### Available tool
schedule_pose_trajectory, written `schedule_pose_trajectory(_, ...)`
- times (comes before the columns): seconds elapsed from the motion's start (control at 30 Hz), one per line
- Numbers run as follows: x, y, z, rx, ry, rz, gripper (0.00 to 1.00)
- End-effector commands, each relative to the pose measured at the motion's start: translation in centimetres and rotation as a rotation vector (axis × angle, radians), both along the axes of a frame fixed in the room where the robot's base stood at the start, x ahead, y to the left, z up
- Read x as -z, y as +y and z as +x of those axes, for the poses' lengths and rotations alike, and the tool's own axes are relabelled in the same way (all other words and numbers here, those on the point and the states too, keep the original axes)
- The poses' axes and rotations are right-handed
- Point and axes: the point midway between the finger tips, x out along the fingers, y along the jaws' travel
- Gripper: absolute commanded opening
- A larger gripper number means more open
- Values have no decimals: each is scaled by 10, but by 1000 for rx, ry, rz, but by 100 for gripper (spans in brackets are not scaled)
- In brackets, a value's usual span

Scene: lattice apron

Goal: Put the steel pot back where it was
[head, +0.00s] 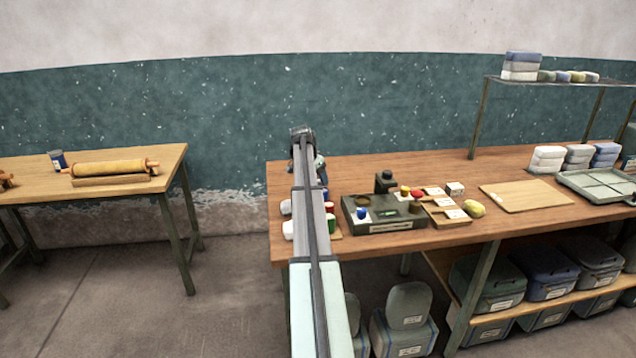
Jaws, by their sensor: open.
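I cannot make out a steel pot for certain. A small dark squat container (385,183) stands on the long wooden workbench (450,238), behind a dark grey labelled box (375,228). Small round items, one of them blue (362,212), sit on that box; they are too small to identify. My arm rises across the middle of the view, over the bench's left end. My gripper (320,170) shows only in part beside the far end of the arm. It is open; its fingertips and anything directly behind the arm are hidden.
Red and green cans (331,222) stand close right of my arm. A cutting board (525,195), grey divided tray (597,186) and stacked blocks (547,158) occupy the bench's right. A rolling pin (110,167) lies on the separate left table (60,190). A floor gap separates the tables.

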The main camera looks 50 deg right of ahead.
Motion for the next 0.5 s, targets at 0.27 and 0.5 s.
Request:
schedule_pose_trajectory(0.27, -50, 21, 2, 0, -1, -1, 70)
schedule_pose_trajectory(0.5, -77, 32, 3, 0, 0, -1, 70)
